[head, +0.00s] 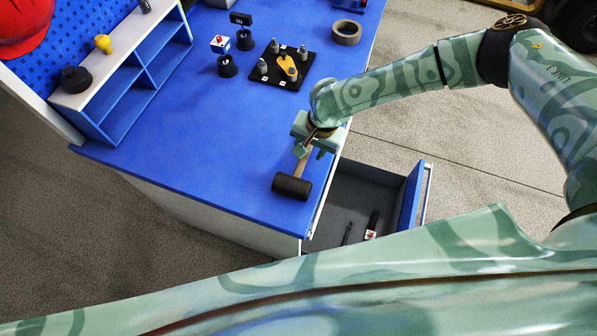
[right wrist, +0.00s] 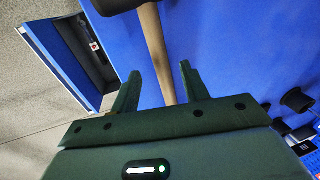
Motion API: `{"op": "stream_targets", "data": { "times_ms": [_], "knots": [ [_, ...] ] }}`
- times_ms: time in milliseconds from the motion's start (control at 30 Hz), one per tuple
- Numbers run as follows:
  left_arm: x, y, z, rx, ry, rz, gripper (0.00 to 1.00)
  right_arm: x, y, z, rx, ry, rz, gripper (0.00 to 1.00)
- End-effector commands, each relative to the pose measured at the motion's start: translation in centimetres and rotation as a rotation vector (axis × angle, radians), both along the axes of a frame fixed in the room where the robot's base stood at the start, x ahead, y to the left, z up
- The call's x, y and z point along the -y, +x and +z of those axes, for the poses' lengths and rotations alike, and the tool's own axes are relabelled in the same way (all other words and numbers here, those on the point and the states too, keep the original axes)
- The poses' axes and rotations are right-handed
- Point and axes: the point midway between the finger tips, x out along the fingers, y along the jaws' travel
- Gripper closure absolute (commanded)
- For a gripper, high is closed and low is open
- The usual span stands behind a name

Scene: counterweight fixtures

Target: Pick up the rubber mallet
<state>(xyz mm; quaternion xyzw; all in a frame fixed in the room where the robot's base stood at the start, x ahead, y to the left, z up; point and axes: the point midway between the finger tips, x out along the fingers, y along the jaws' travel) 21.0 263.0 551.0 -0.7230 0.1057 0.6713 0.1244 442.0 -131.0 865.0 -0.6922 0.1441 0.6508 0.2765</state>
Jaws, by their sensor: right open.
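The rubber mallet (head: 291,187) lies on the blue bench top near its front right corner. It has a black cylindrical head and a light wooden handle. My right gripper (head: 309,145) is over the handle, and the gripper hides the handle's far end in the head view. In the right wrist view, the two fingers of my right gripper (right wrist: 159,82) are apart, with the mallet's handle (right wrist: 157,45) running between them. The black head is cut off at the top of that view. I cannot tell whether a finger touches the handle. My left gripper is not in view.
An open drawer (head: 342,200) with small items juts out below the bench edge. A black fixture plate (head: 282,84) with grey weights, a tape roll (head: 346,33) and small black parts stand farther back. A blue shelf (head: 130,90) is at the left. The bench left of the mallet is clear.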

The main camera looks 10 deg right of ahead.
Motion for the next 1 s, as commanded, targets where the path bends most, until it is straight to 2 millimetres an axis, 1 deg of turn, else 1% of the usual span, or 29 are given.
{"op": "stream_targets", "data": {
  "times_ms": [33, 133, 233, 433, 467, 500, 600, 867, 1000],
  "knots": [
    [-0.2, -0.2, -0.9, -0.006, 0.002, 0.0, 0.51, -0.2, 0.1, -1.4, -0.003, -0.001, 0.001, 0.55],
    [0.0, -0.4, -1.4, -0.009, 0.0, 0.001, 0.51, -0.4, 0.2, -2.6, -0.002, 0.0, 0.001, 0.55],
    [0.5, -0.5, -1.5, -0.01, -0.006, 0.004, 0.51, -0.5, 0.3, -3.0, -0.001, 0.0, 0.0, 0.55],
    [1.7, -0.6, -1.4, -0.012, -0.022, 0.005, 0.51, -0.5, 0.3, -2.9, -0.001, 0.001, 0.0, 0.55],
    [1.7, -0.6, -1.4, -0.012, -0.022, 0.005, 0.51, -0.5, 0.3, -2.9, -0.001, 0.001, 0.0, 0.63],
    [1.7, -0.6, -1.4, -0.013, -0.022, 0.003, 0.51, -0.5, 0.3, -2.9, -0.001, 0.001, 0.0, 0.74],
    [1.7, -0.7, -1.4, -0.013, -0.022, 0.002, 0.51, -0.5, 0.3, -2.9, -0.001, 0.001, 0.0, 1.0],
    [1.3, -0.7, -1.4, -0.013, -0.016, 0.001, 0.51, -0.6, 0.3, -2.8, 0.0, 0.002, 0.0, 1.0],
    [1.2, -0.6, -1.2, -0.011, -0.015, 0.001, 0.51, -0.6, 0.3, -2.3, 0.001, 0.003, -0.001, 1.0]
  ]
}}
